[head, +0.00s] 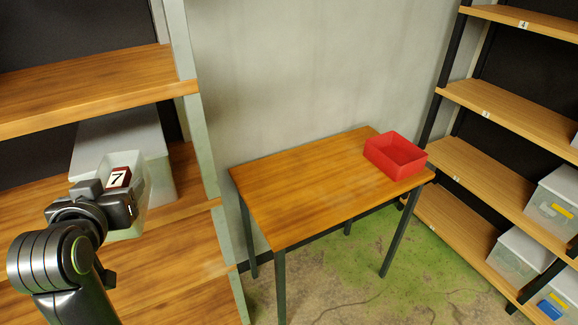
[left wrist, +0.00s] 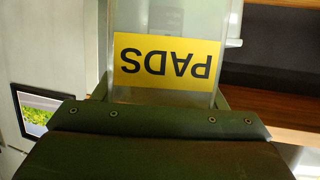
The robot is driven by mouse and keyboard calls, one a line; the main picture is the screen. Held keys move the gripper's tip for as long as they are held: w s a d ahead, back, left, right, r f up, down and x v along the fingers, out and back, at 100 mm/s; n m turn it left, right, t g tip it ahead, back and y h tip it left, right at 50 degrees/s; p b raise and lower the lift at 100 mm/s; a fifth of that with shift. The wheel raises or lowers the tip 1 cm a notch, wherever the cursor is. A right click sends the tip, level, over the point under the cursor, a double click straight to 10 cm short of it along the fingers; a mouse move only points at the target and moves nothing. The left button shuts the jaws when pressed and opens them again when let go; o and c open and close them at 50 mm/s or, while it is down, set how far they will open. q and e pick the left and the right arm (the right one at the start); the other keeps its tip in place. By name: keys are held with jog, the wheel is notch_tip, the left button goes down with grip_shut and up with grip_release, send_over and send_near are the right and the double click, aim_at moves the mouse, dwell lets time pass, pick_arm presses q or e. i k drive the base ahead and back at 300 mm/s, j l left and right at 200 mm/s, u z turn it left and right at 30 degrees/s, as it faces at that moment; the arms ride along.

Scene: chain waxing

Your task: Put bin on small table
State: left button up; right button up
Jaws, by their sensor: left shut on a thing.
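My left gripper (head: 113,192) is at the left of the head view, shut on a translucent open bin (head: 139,200). In the left wrist view the bin (left wrist: 165,98) fills the space past the dark jaws, with a yellow label reading PADS (left wrist: 165,62) upside down. Part of the bin is hidden behind the gripper. The small table (head: 300,190) has a wooden top and dark legs and stands apart to the right of the gripper. My right gripper is not in view.
A red open box (head: 385,162) sits at the table's right end; the rest of its top is clear. A wooden shelf (head: 90,88) with a whitish bin (head: 125,138) is at left. Another shelf (head: 490,190) with several clear bins is at right.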

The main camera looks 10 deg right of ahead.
aim_at(319, 194)
jog(key=i+z, duration=0.1)
jog(key=z, duration=0.7)
jog(key=i+z, duration=0.15)
jog(key=z, duration=0.25)
jog(key=i+j, duration=0.3)
jog(key=i, duration=0.15)
